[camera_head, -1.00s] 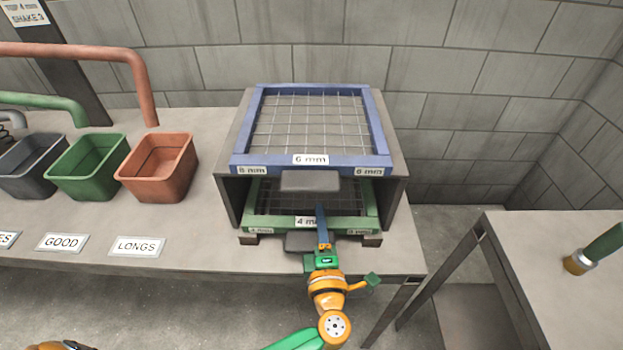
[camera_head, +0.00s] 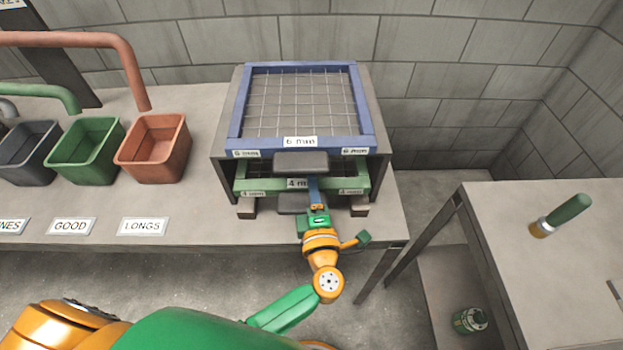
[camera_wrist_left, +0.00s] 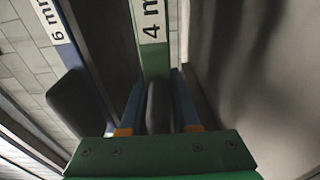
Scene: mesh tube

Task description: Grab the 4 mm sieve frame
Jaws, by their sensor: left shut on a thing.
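The 4 mm sieve frame (camera_head: 262,187) is green, with a mesh, and sits low in the grey box under the blue 6 mm frame (camera_head: 240,128). Its front bar shows above the wooden blocks, with a gap beneath. Its dark handle (camera_head: 292,203) sticks out at the front. My left gripper (camera_head: 315,190) is at this handle. In the left wrist view, the blue fingers of the gripper (camera_wrist_left: 158,105) are shut on either side of the dark handle (camera_wrist_left: 159,108), below the 4 mm label. Most of the green mesh is hidden by the blue frame.
The grey box (camera_head: 222,165) stands on the bench with wooden blocks (camera_head: 246,208) at its front. The blue frame's dark handle (camera_head: 300,162) hangs close above my gripper. Green (camera_head: 85,155) and orange (camera_head: 152,150) bins stand to the left. A second table (camera_head: 560,270) is at the right.

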